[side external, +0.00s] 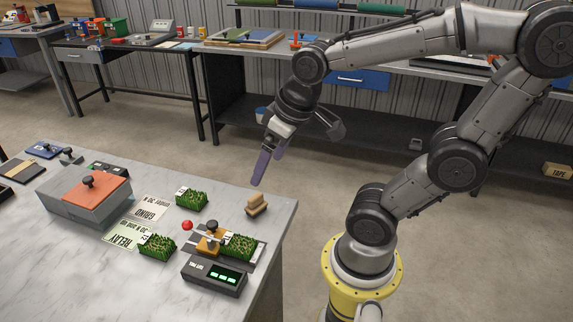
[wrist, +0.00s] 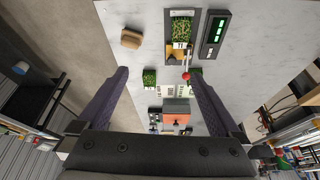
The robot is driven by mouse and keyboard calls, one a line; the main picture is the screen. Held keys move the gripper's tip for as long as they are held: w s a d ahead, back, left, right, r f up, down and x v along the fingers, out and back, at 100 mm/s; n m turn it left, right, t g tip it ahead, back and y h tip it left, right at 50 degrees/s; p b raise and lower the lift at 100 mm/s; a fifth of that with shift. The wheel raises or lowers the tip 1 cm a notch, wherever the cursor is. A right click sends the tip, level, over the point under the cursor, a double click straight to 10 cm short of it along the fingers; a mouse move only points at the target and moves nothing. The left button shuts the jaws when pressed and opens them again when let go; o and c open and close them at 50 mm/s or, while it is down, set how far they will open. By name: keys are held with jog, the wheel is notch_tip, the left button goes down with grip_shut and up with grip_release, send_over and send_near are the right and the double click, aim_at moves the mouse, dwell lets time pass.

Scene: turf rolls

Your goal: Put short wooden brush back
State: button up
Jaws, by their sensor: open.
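The short wooden brush (side external: 256,205), a small tan block, rests on the marble table near its far right edge. In the wrist view it (wrist: 131,38) lies at upper left, on the table beside its edge. My gripper (side external: 257,184) has purple fingers and hangs above and behind the table's far edge, apart from the brush. The brush lies beyond the left fingertip.
A cutting fixture with a turf piece (side external: 241,248) and a red knob (side external: 187,225) stands close to the brush. A display box (side external: 214,277) is in front. Other turf pieces (side external: 157,247), cards (side external: 124,234) and a grey box with orange top (side external: 88,202) lie left.

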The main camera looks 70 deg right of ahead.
jog(key=shift+n+t+y, duration=0.3)
jog(key=shift+n+t, duration=0.4)
jog(key=s, duration=0.1)
jog(key=s+a+r, duration=0.1)
jog(key=s, duration=0.1)
jog(key=s+a, duration=0.1)
jog(key=shift+s+a+r, duration=0.25)
jog(key=shift+s+r, duration=0.15)
